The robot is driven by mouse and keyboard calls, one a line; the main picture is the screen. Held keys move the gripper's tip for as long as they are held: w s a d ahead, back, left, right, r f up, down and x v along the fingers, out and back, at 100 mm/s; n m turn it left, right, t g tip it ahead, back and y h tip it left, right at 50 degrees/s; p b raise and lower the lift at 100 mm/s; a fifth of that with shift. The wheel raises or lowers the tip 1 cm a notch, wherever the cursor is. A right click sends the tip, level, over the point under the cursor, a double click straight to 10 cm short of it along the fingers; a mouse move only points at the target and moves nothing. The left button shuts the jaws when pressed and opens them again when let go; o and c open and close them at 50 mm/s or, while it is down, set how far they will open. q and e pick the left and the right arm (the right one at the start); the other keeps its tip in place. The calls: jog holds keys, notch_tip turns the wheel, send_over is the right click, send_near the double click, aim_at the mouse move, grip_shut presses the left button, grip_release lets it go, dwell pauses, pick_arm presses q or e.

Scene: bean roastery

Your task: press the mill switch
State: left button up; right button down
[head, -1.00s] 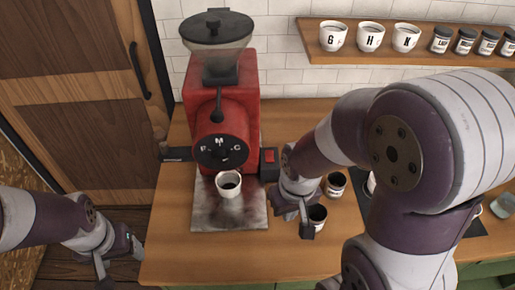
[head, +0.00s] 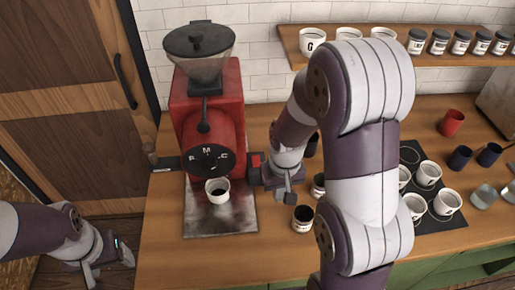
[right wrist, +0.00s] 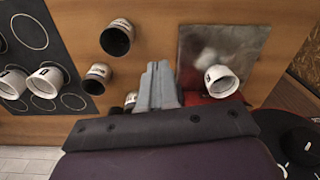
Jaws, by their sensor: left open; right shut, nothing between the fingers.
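The red mill (head: 215,105) stands on the counter with a dark hopper on top and a lettered black dial on its front. The mill switch (head: 255,162), a black box with a red rocker, sits at the mill's right side. My right gripper (head: 289,194) is shut and empty just right of and in front of the switch; I cannot tell whether its arm touches the box. In the right wrist view its closed fingers (right wrist: 158,85) show, but the switch cannot be made out. My left gripper (head: 92,272) is open and empty at the lower left, off the counter.
A white cup (head: 217,190) stands under the mill on a metal plate (head: 215,222). Dark labelled jars (head: 302,218) stand close to my right gripper. Several white cups (head: 428,173) stand on a dark mat at right. A shelf (head: 380,58) runs behind.

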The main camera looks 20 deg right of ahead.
pick_arm(q)
jog(key=r+p, duration=0.1)
jog(key=r, duration=0.1)
jog(key=r+p, duration=0.1)
jog(key=shift+w+r, duration=0.2)
jog(key=shift+r, duration=0.15)
pick_arm(e)
jog(key=w+d+r+n+y, duration=0.1)
jog(key=w+d+n, duration=0.2)
jog(key=w+n, duration=0.5)
jog(key=w+d+r+n+t+y, duration=0.1)
jog(key=w+d+r+n+y, duration=0.1)
jog(key=w+n, duration=0.6)
jog(key=w, duration=0.5)
jog(key=shift+w+d, duration=0.4)
pick_arm(q)
jog(key=shift+d, duration=0.1)
pick_arm(e)
jog(key=shift+d, duration=0.1)
